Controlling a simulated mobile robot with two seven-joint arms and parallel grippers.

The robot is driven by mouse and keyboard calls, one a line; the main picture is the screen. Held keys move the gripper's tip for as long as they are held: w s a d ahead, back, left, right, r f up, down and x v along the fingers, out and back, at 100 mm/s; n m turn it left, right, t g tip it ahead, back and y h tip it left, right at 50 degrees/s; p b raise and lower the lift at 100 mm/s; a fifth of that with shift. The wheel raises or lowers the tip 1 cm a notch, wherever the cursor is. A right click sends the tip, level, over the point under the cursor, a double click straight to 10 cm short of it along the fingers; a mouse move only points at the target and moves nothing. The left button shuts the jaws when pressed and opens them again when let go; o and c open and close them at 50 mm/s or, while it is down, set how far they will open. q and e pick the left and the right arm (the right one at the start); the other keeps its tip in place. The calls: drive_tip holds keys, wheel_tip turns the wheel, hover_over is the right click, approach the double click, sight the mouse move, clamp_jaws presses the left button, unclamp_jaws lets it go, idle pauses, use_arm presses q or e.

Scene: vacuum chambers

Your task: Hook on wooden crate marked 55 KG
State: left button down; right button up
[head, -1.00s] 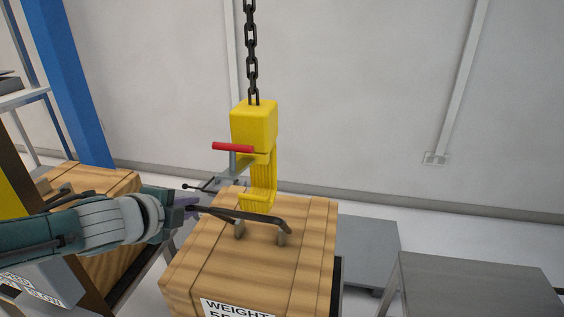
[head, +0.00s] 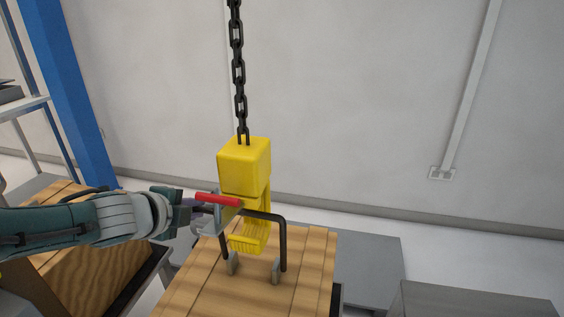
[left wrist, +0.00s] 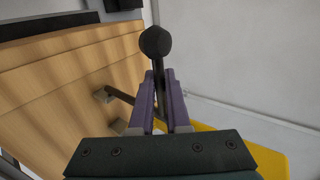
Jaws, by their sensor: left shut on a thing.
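The wooden crate (head: 210,288) stands at the lower middle of the head view; its top also shows in the left wrist view (left wrist: 60,75). Its weight label is out of frame now. Its black handle (head: 284,240) is raised between two grey brackets on the lid. The yellow hook (head: 245,168) with a red lever (head: 217,199) hangs at the crossbar. Its curved lower end is below the bar's height; I cannot tell whether the bar sits inside it.
A black chain (head: 238,65) holds the hook from above. Another wooden crate (head: 85,270) stands at left under my arm, near a blue post (head: 68,95). Grey tables (head: 365,262) (head: 470,302) stand at right.

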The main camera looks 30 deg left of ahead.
use_arm(q)
drive_tip(key=shift+w+a, duration=0.1)
drive_tip(key=shift+w, duration=0.55)
drive_tip(key=c, duration=0.9)
unclamp_jaws()
drive_tip(key=p+v, duration=0.5)
drive_tip(key=v, duration=0.5)
drive_tip(key=shift+p, duration=0.35)
